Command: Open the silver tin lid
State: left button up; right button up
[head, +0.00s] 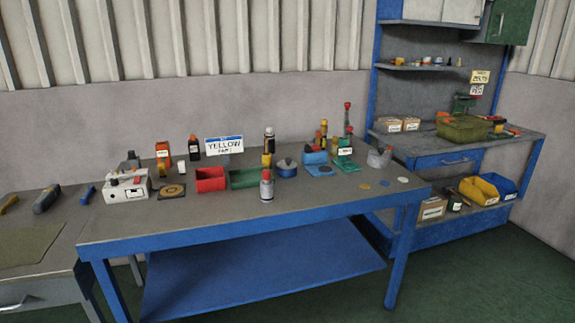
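A silver-grey round tin (378,158) stands near the right end of the blue-framed workbench (330,208). Something pale and pointed sticks up at its top right; at this distance I cannot tell whether this is its lid or a handle. A second round container (286,170), blue-grey with a dark top, stands left of it near the bench's middle. Neither of my grippers is in view.
A red bin (210,180), a green bin (244,178), a spray can (267,186) and a white boxy device (127,187) stand on the bench. Small discs (403,180) lie at its right end. A shelved workstation (450,160) stands behind right.

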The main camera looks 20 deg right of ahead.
aim_at(288, 164)
jog(key=i+l+z, duration=0.15)
jog(key=i, duration=0.3)
jog(key=i+l+z, duration=0.15)
jog(key=i, duration=0.35)
